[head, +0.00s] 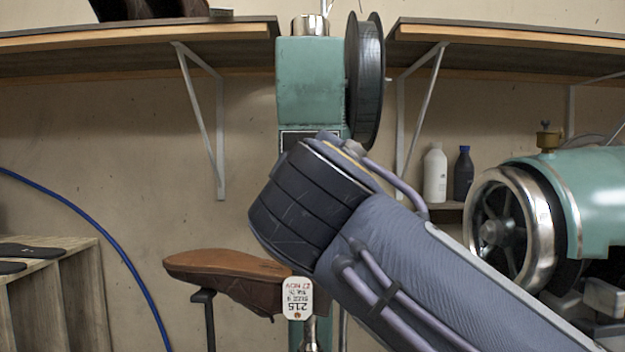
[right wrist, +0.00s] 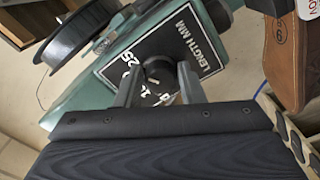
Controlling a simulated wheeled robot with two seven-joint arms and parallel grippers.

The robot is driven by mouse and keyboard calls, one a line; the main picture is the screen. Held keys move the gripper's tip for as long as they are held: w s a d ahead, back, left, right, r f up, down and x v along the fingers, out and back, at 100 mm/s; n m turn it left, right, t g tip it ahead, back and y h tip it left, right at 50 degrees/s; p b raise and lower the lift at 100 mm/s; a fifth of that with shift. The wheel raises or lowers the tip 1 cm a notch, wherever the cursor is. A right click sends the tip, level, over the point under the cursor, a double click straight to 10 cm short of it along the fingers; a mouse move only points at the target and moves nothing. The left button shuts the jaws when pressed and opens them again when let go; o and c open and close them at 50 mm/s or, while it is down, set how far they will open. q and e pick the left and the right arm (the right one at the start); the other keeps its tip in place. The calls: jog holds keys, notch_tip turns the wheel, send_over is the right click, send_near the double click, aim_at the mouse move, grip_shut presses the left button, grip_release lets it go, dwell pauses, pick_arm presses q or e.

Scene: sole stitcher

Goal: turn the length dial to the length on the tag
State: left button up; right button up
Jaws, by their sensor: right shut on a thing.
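The length dial shows in the right wrist view as a dark round knob (right wrist: 158,70) on a black plate (right wrist: 190,45) lettered "LENGTH MM". Of its scale numbers, 25 is readable; others are partly hidden. My right gripper (right wrist: 157,82) is shut on the knob, one finger on each side. In the head view my right arm hides the dial and gripper. The paper tag (head: 298,298) hangs by the brown shoe (head: 230,268), its print upside down; it seems to read 215 and 27 NOV, the rest too small. My left gripper is not in view.
The green stitcher head (head: 308,75) carries a thread spool (head: 366,82). A green machine with a metal handwheel (head: 500,230) stands at right. Shelves (head: 130,45) run along the wall, and a wooden rack (head: 60,290) stands at left.

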jog(key=o, duration=1)
jog(key=shift+c, duration=0.2)
jog(key=s+b, duration=0.1)
jog(key=s, duration=0.6)
jog(key=shift+s, duration=0.4)
